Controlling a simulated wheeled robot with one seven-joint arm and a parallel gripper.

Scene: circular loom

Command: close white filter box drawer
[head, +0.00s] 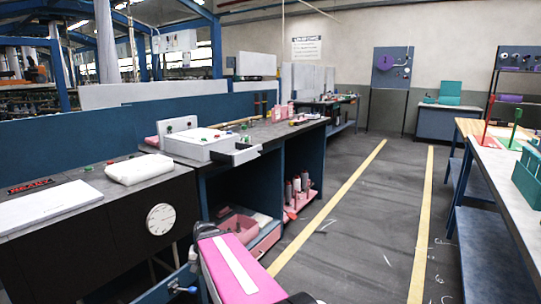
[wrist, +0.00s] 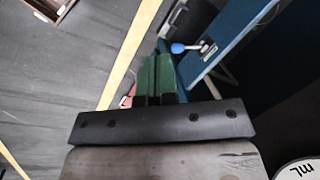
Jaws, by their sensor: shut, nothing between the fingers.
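The white filter box (head: 198,143) stands on the grey bench top in the head view. Its drawer (head: 236,155) sticks out at the front right, over the bench edge, so it is open. My gripper (wrist: 157,62) shows in the wrist view with its green fingers together and nothing between them. It points down past the bench toward the floor. The drawer is not recognisable in the wrist view. My gripper's fingertips do not show in the head view, where my pink arm link is at the bottom middle, well apart from the box.
A folded white cloth (head: 138,169) lies left of the box, and a round dial (head: 160,220) is on the dark front below. Pink bins (head: 238,226) and spools fill the open shelves. The floor aisle (head: 345,215) between yellow lines is clear.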

